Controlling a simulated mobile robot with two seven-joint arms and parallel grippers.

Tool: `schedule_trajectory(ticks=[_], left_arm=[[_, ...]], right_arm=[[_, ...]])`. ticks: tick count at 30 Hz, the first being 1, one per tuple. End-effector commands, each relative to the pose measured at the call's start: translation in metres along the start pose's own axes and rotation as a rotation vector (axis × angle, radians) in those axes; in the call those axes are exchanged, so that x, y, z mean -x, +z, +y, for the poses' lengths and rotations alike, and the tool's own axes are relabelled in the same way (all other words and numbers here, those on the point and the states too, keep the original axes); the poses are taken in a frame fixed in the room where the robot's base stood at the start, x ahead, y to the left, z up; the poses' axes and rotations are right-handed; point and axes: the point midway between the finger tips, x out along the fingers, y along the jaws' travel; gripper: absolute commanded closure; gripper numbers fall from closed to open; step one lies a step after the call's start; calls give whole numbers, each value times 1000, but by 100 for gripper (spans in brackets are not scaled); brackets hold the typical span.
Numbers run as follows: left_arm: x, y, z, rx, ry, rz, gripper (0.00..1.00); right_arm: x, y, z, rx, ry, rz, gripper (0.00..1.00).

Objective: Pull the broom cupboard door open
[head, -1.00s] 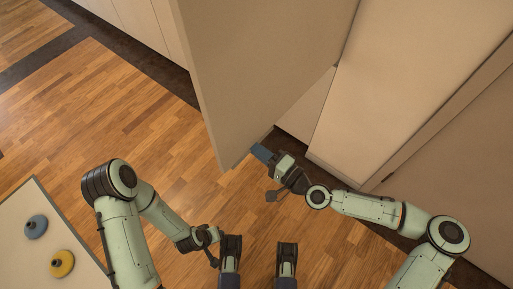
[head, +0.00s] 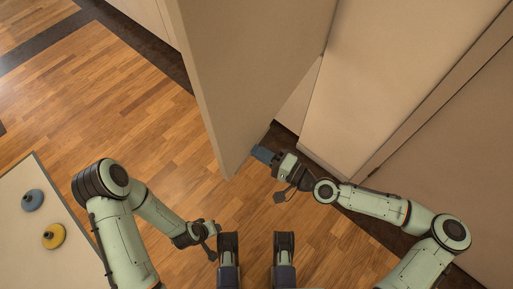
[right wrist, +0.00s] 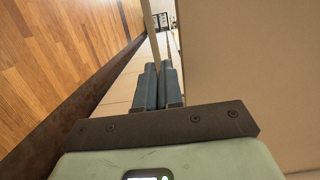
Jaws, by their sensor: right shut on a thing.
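The broom cupboard door (head: 245,65) is a large beige panel. It stands ajar in the head view, with its free edge toward me. My right gripper (head: 264,155) is at the lower right of that edge. In the right wrist view its blue fingers (right wrist: 159,85) are close together, shut on the door's edge, with the door face (right wrist: 255,60) filling the right side. The exact contact is partly hidden. My left arm ends low in the head view, left of centre, away from the door. Its gripper (head: 213,240) is too small and unclear to read.
Beige cabinet fronts (head: 400,75) stand to the right of the door, above a dark plinth. The wooden floor (head: 130,130) left of the door is clear.

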Motion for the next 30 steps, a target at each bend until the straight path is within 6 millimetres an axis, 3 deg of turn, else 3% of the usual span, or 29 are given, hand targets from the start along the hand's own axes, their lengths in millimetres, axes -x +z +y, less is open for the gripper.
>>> schedule_trajectory(ticks=[22,23,24,30], left_arm=[[0,0,0,0,0,0,57],[0,0,0,0,0,0,57],[0,0,0,0,0,0,57],[0,0,0,0,0,0,57]], right_arm=[[5,2,0,-1,1,-10,100],[5,2,0,-1,1,-10,87],[5,2,0,-1,1,-10,83],[5,1,0,0,0,-10,83]])
